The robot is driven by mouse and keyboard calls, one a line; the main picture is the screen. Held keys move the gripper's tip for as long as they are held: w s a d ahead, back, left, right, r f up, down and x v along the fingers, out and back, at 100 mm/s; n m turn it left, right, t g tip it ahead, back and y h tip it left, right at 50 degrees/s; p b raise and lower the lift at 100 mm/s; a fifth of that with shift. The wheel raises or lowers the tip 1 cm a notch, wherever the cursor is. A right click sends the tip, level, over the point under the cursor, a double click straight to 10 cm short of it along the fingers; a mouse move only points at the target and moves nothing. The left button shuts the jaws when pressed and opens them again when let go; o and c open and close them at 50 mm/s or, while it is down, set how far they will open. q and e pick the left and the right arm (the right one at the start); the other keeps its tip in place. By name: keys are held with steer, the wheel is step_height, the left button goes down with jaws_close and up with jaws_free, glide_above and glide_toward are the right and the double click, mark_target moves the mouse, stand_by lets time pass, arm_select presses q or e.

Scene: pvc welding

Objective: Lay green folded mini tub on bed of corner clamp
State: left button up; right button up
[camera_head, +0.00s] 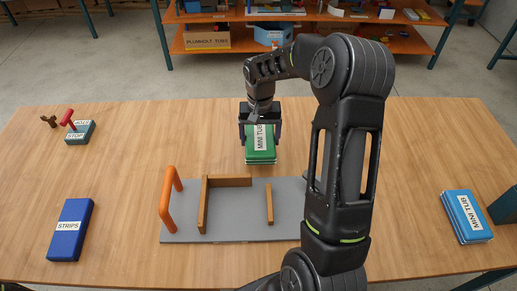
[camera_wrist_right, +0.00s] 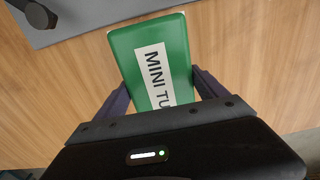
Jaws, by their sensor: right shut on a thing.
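The green folded mini tub (camera_head: 261,157) is a flat green box with a white "MINI TUB" label. My right gripper (camera_head: 261,133) is shut on it, with one finger on each side. The right wrist view also shows the green tub (camera_wrist_right: 178,45) between the fingers of my right gripper (camera_wrist_right: 163,85). The corner clamp (camera_head: 240,228) is a grey plate with wooden strips forming a corner, a separate short wooden bar and an orange handle (camera_head: 171,196). The tub is beyond the clamp's far edge, apart from its bed. My right arm hides the clamp's right end. My left gripper is not in view.
A blue mini tub box (camera_head: 467,216) lies at the right, beside a dark teal object (camera_head: 504,207). A blue strips box (camera_head: 70,229) lies at the left. A stop block (camera_head: 79,133) with a red handle stands at the back left. The clamp bed is bare.

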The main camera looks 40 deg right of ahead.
steer(key=shift+f, duration=0.45)
steer(key=shift+f, duration=0.1)
step_height(320, 180, down, 3)
steer(key=shift+p, duration=0.35)
steer(key=shift+f, duration=0.3)
steer(key=shift+f, duration=0.2)
steer(key=o, duration=1.5)
steer(key=shift+r, duration=0.1)
